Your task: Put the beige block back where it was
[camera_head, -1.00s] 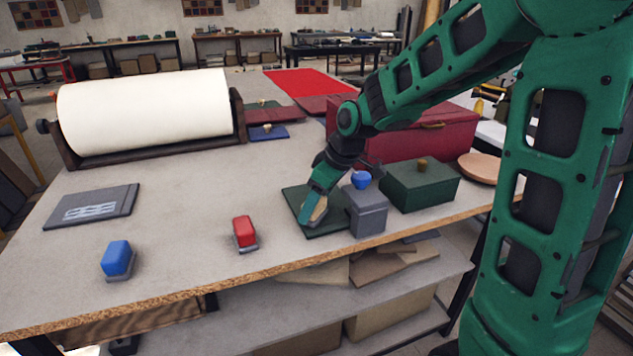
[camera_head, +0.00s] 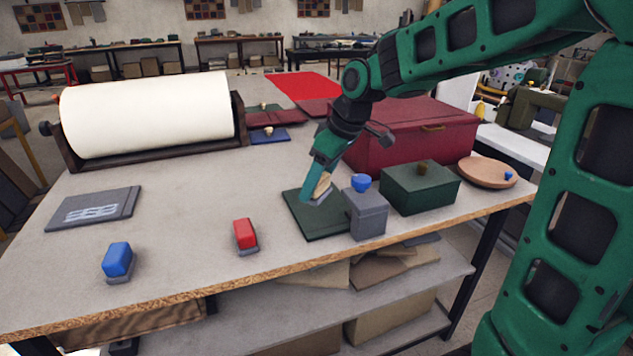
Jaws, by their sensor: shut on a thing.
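The beige block (camera_head: 322,186) is between the fingers of my gripper (camera_head: 317,196), partly hidden by them. My gripper is shut on it and tilted, over the flat dark green square (camera_head: 316,225) on the table. A narrow gap seems to show under the fingers, but I cannot tell the height exactly.
A dark green box (camera_head: 419,190) and a large red box (camera_head: 405,135) stand right and behind. A round tan plate (camera_head: 480,178) holds a small blue thing. A red block (camera_head: 244,234) and a blue block (camera_head: 117,259) stand on the left table, with bare surface between.

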